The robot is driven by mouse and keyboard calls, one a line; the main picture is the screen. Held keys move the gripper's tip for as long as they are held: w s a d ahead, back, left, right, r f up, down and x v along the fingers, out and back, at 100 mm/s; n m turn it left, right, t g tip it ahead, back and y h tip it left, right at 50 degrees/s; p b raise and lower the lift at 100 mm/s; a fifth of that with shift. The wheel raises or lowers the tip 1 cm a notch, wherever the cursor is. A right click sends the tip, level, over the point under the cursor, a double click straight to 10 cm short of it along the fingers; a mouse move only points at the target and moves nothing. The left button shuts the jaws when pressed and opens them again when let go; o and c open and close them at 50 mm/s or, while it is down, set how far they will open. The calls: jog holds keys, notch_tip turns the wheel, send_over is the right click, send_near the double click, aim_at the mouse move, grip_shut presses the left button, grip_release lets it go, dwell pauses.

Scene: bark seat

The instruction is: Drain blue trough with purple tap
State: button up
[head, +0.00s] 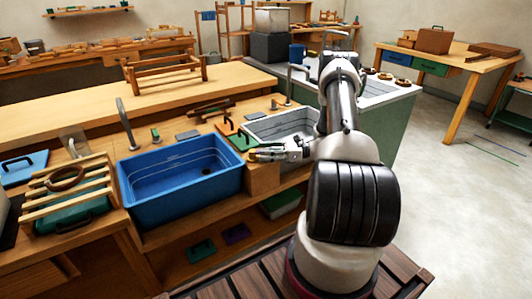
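The blue trough (185,203) stands on the wooden bench left of my arm. A small dark round spot shows inside it near the right end; I cannot tell if water is in it. A grey curved spout (125,122) rises behind the trough, with a small green-topped fitting (155,135) beside it. I cannot make out a purple tap. A flat purple piece (237,233) lies on the shelf below the trough. My gripper (254,156) is just right of the trough's right rim, above a wooden block. Its fingers are too small to read.
A grey basin (285,125) sits behind my gripper, beside a green board (243,141). A slatted wooden rack (70,190) stands left of the trough. Another spout (290,85) rises behind the grey basin. The floor at right is open.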

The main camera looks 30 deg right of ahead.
jog(key=v, duration=1.2)
jog(key=shift+c, duration=0.2)
